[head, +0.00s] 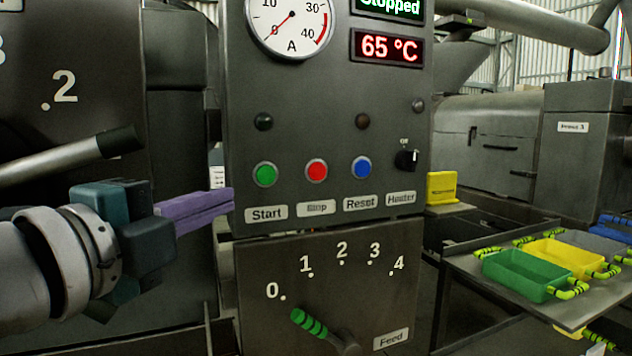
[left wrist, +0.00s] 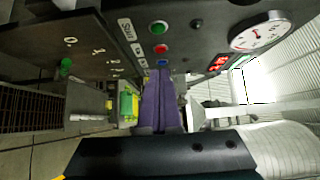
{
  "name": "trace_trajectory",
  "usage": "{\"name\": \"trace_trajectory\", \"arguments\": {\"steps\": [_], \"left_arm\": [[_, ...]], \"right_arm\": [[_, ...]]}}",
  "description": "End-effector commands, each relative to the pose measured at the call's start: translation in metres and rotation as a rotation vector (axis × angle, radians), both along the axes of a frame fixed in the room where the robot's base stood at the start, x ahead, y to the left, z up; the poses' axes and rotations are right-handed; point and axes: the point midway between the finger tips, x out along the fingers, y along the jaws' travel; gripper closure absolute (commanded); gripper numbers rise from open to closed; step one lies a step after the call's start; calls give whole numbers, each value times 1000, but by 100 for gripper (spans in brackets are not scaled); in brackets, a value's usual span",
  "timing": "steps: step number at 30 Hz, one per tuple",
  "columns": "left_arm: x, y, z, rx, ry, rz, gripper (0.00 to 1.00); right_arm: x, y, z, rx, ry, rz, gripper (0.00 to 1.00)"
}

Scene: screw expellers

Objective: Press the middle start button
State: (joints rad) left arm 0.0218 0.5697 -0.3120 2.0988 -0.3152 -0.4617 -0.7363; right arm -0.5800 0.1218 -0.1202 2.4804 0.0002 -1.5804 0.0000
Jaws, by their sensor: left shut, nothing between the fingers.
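The green Start button (head: 265,173) is at the left of a row on the grey control panel (head: 335,100), above its "Start" label. It also shows in the left wrist view (left wrist: 159,27). The red Stop button (head: 316,170) and blue Reset button (head: 362,167) sit to its right. My left gripper (head: 232,196) has its purple fingers closed together and empty. In the head view its tips are at the panel's left edge, lower left of the green button; I cannot tell their distance from the panel. My right gripper is not in view.
The display (head: 388,7) reads "Stopped" and another reads 65 °C. A feed lever with a green grip (head: 309,322) is below the panel. A heater knob (head: 407,159) is at right. A table (head: 480,305) holds green and yellow trays.

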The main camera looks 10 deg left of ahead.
Motion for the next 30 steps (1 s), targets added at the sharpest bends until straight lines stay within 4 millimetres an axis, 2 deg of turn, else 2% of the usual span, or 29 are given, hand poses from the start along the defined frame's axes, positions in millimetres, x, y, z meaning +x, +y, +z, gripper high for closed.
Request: {"name": "trace_trajectory", "arguments": {"steps": [5,19,24,30], "left_arm": [[16,-3,2,-3,-1,1,100],[101,-20,1,-3,0,1,100],[119,-5,1,-1,1,1,100],[129,2,0,-1,1,0,100]], "right_arm": [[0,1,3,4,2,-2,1],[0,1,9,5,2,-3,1],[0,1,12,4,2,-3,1],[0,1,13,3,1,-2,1]]}}
